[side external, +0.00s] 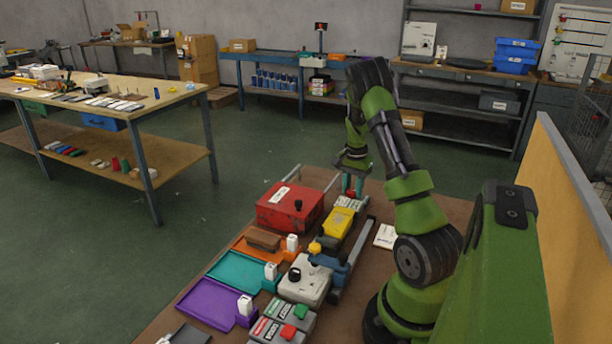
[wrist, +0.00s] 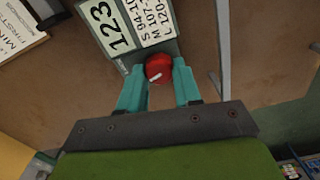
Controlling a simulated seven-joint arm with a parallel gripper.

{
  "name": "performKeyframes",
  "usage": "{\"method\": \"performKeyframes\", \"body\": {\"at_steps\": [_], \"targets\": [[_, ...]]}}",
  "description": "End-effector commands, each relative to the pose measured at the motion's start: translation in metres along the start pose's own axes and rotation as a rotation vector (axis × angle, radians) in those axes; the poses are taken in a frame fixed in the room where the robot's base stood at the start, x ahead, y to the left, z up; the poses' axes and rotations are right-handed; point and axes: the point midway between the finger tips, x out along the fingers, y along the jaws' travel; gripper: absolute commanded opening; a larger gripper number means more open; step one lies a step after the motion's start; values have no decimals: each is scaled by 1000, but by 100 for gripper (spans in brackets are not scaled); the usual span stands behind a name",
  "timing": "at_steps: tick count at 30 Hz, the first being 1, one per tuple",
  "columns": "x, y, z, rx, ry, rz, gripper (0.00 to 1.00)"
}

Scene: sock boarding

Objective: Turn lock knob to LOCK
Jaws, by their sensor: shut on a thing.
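A round red knob (wrist: 158,68) with a white pointer mark sits between my gripper's two teal fingers in the wrist view. My gripper (wrist: 159,80) is shut on it, one finger on each side. The knob is at the edge of a grey unit with white label plates (wrist: 124,24) reading "123" and size ranges. No LOCK marking is readable. In the side view my gripper (side external: 353,187) points down at the far end of the bench, over the small labelled unit (side external: 350,202). The knob is mostly hidden there by the fingers.
On the brown bench (side external: 160,322) stand a red box (side external: 290,208), a yellow block (side external: 339,222), a grey box with a black knob (side external: 305,280), and orange, teal (side external: 236,270) and purple (side external: 208,303) trays. A printed sheet (side external: 386,236) lies right of the unit.

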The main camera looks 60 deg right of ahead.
Motion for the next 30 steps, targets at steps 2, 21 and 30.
{"method": "performKeyframes", "body": {"at_steps": [2,21,30], "targets": [[-1,0,0,72,0,-1,3],[-1,0,0,511,0,-2,3],[-1,1,0,564,0,-2,3]]}}
